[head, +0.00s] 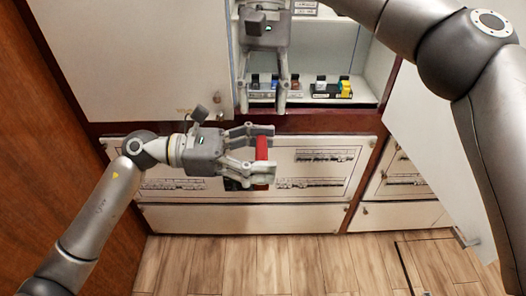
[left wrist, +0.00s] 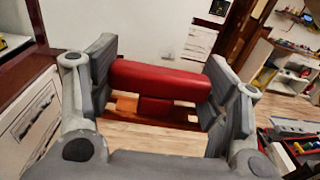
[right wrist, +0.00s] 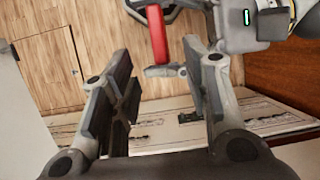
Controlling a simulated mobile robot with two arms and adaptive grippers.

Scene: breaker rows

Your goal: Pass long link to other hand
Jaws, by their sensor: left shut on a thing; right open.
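The long link is a red bar (head: 262,150), held by my left gripper (head: 262,157) in front of the cabinet. In the left wrist view the red bar (left wrist: 160,82) spans between the two finger pads, with a smaller red part below it. My right gripper (head: 262,103) is open and empty, fingers pointing down, just above the left gripper in the head view. In the right wrist view the red bar (right wrist: 157,35) shows beyond the gap between the open right fingers (right wrist: 156,75), apart from them. The left fingers partly hide the bar's ends.
An open cabinet shelf (head: 368,92) behind the right gripper holds several small coloured parts, one of them yellow (head: 345,88). A printed drawer front (head: 320,170) lies behind the left gripper. A white door (head: 430,140) stands open at right. The wood floor (head: 250,265) is clear.

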